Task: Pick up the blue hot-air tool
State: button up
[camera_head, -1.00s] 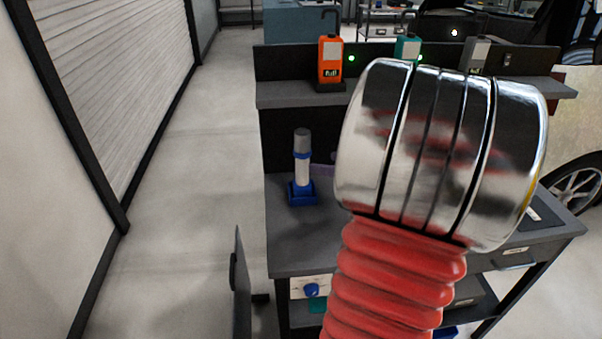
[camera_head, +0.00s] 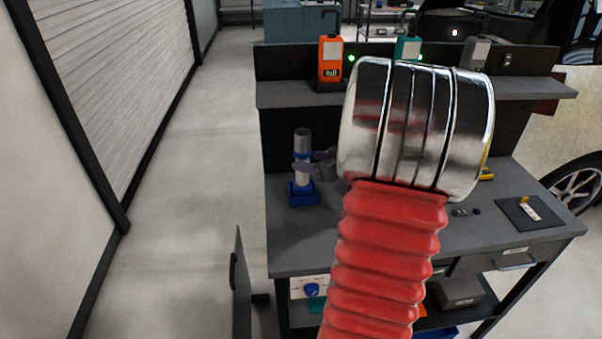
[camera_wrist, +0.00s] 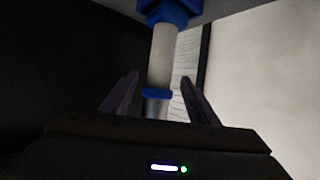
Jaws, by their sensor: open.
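The blue hot-air tool (camera_head: 303,172) stands upright in its blue base at the left end of the grey workbench. It has a pale barrel, blue bands and a grey top. My gripper (camera_head: 306,165) is at the tool's barrel, its purple-grey fingers open on either side of it. In the wrist view the fingers of my gripper (camera_wrist: 157,90) are apart, with the tool's barrel (camera_wrist: 161,55) between them. I cannot tell whether either finger touches it. My chrome and red arm hides part of the bench in the head view.
An orange device (camera_head: 330,60), a teal one (camera_head: 407,48) and a grey one (camera_head: 474,52) stand on the raised back shelf (camera_head: 520,86). A black mat (camera_head: 531,213) with a small item lies at the bench's right. Open floor (camera_head: 180,230) is left of the bench.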

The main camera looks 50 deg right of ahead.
aim_at(307, 161)
jog(key=shift+x, duration=2.25)
jog(key=shift+f, duration=0.1)
jog(key=shift+c, duration=0.6)
grip_shut()
jog(key=shift+d, duration=0.1)
